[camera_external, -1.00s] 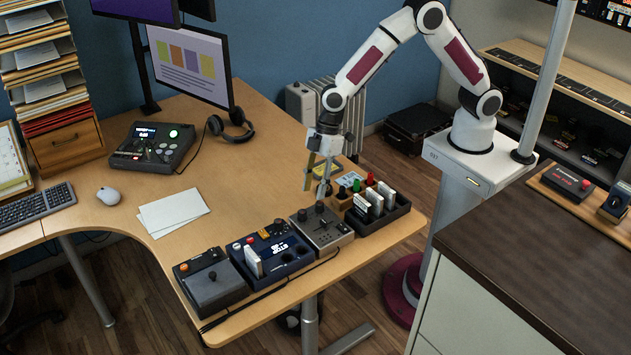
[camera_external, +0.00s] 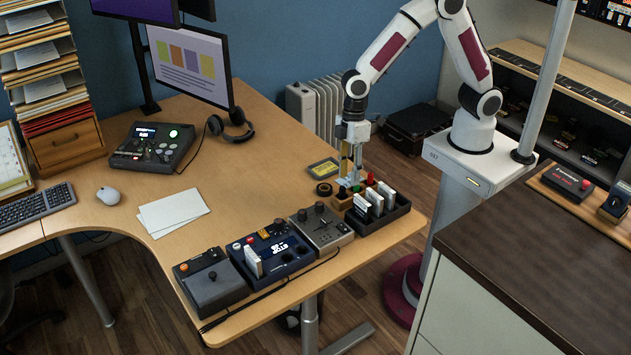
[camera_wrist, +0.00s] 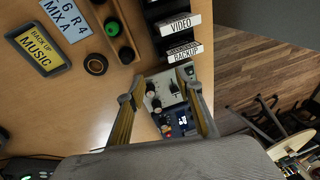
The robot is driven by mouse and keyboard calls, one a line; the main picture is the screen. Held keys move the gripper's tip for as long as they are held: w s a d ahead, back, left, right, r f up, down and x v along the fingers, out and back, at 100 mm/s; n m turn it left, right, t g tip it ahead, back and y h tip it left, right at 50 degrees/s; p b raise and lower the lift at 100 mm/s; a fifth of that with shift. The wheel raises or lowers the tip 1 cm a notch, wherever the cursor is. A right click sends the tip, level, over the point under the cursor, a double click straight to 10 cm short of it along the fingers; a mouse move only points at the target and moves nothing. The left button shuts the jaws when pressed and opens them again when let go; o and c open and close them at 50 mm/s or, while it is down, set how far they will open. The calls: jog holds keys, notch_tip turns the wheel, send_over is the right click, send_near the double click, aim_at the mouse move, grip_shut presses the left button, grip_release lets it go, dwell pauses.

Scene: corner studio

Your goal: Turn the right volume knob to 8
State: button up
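A grey control box (camera_external: 325,235) stands near the desk's front right edge, with two dark knobs on its rear part. The right knob (camera_external: 320,207) stands free, with nothing touching it. The left knob (camera_external: 302,215) is beside it. The knob settings are too small to read. My gripper (camera_external: 350,181) points down behind and to the right of the box, by a small wooden block with coloured pegs. In the wrist view my gripper (camera_wrist: 158,85) has its fingers apart with nothing held. The grey box (camera_wrist: 164,84) shows farther off between them.
A black tray with white cartridges (camera_external: 378,213) stands right of the box. The wooden peg block (camera_external: 341,201) is close to my fingers. The desk behind is mostly clear.

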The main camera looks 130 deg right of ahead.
jog(key=shift+s+a+r, duration=0.35)
jog(key=shift+s+r, duration=0.35)
jog(key=shift+s, duration=0.1)
jog(key=shift+s+a+r, duration=0.3)
jog(key=shift+s+r, duration=0.35)
jog(key=shift+s, duration=0.1)
jog(key=shift+d, duration=0.1)
jog(key=w+d+f+n, duration=0.2)
jog(key=w, duration=0.2)
jog(key=w+d+f+n+y, duration=0.1)
jog(key=w+d+f+n, duration=0.1)
jog(key=w+d, duration=0.1)
jog(key=w+d+f+n, duration=0.1)
jog(key=w+d+f, duration=0.1)
jog(key=w, duration=0.3)
jog(key=shift+w+d+f+n, duration=0.25)
jog(key=shift+w+f+n, duration=0.05)
jog(key=shift+w+n, duration=0.1)
jog(key=shift+w+a+r+n+t+y, duration=0.1)
jog(key=shift+w+r+n+y, duration=0.3)
jog(key=shift+n, duration=0.85)
jog(key=shift+w+a+r+n+t+y, duration=0.1)
jog(key=shift+w+r+n, duration=0.25)
jog(key=shift+w+n, duration=0.65)
jog(key=shift+w+r+n+t+y, duration=0.1)
jog(key=shift+w+r+n+y, duration=0.2)
jog(key=shift+n, duration=1.15)
